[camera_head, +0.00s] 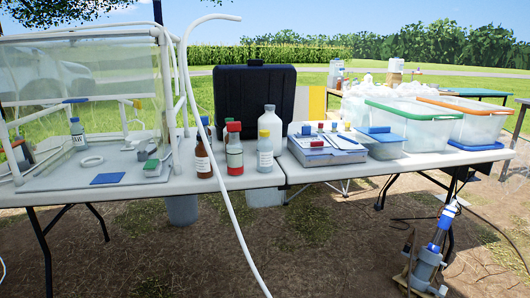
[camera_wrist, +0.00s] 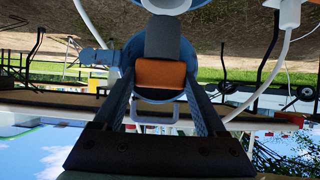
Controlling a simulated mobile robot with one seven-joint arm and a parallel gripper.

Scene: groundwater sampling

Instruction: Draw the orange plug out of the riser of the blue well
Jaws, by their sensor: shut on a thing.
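In the wrist view, which is upside down, my gripper (camera_wrist: 159,86) is shut on the orange plug (camera_wrist: 160,73), an orange block between its fingers. A dark grey piece lies against the plug, with a pale round shape at the top edge. A blue rounded rim shows around the plug; whether the plug is still seated or free of the riser I cannot tell. In the head view a tilted blue, white and grey assembly (camera_head: 428,262) stands at the lower right; I cannot tell whether it is the blue well. No orange shows on it.
A long table (camera_head: 330,167) carries bottles (camera_head: 235,157), a black case (camera_head: 254,100) and lidded tubs (camera_head: 478,125). A white hose (camera_head: 220,165) hangs across the front. Table legs and cables stand near the lower right assembly. Bare soil lies in front of the table.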

